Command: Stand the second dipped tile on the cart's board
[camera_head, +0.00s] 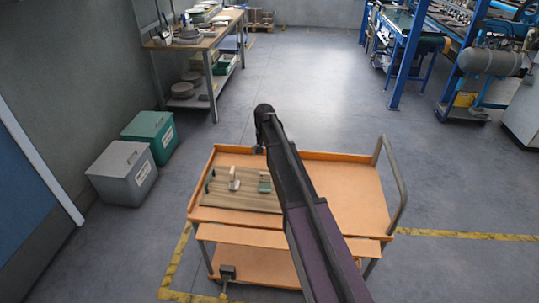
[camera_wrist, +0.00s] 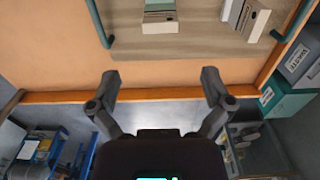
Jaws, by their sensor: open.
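The orange cart (camera_head: 345,190) stands below my arm, with a wooden board (camera_head: 222,200) on its left part; the board (camera_wrist: 200,48) is also at the top of the wrist view. A small green-and-white piece (camera_wrist: 160,24), perhaps a tile, is on the board; it shows in the head view (camera_head: 265,184). A whitish piece or pair (camera_wrist: 249,20) is near the board's side, also in the head view (camera_head: 235,180). I cannot tell which is the second dipped tile. My gripper (camera_wrist: 161,80) is open and empty, over the cart's edge, apart from the pieces. My arm hides part of the cart.
Green handles (camera_wrist: 98,22) (camera_wrist: 291,20) flank the board. A grey bin (camera_head: 122,174) and a green bin (camera_head: 150,135) stand left of the cart. A workbench (camera_head: 205,35) is at the back left, blue racks (camera_head: 405,60) at the back right. The floor between is clear.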

